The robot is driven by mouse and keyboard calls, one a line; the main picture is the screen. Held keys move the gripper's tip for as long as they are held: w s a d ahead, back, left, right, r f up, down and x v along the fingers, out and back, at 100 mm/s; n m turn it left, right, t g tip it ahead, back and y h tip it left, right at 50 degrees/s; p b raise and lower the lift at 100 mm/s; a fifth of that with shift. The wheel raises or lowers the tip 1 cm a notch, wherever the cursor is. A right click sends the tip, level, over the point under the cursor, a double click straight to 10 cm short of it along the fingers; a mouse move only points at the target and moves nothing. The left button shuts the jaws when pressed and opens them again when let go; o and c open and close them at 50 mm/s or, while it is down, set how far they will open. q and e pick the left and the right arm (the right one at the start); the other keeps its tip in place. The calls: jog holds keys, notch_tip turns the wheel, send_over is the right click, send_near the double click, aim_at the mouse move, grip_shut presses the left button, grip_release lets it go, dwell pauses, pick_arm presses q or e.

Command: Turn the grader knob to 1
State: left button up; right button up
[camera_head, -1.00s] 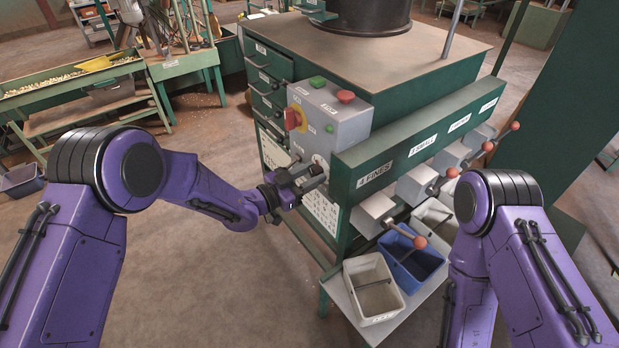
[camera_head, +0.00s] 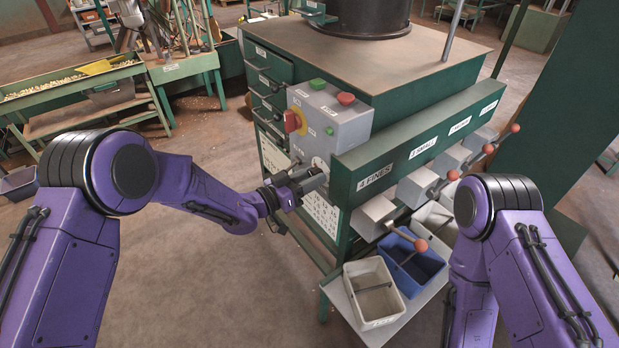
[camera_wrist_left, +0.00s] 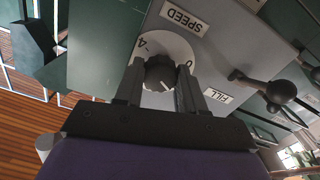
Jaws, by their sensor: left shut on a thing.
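A dark round knob (camera_wrist_left: 160,72) sits on a white dial plate (camera_wrist_left: 178,44) in the left wrist view. The figures 4 and 0 show on the plate, and a label reading SPEED (camera_wrist_left: 184,18) appears upside down beside it. My left gripper (camera_wrist_left: 160,88) is shut on the knob, one finger on each side. I cannot tell clearly which figure the knob points to. In the head view my left gripper (camera_head: 314,180) is at the grey control box (camera_head: 330,120) and hides most of the knob. My right gripper is out of view.
The control box carries a red switch (camera_head: 293,121), a green button (camera_head: 317,84) and a red button (camera_head: 346,98). A row of levers, one with a red ball (camera_head: 420,244), runs to the right above a white bin (camera_head: 373,314) and a blue bin (camera_head: 422,270).

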pick_arm(q)
jog(key=shift+f, duration=0.1)
jog(key=o, duration=0.8)
jog(key=shift+s, duration=0.1)
jog(key=b+v, duration=0.3)
jog(key=v, duration=0.7)
jog(key=shift+s+a, duration=0.2)
jog(key=shift+a, duration=0.05)
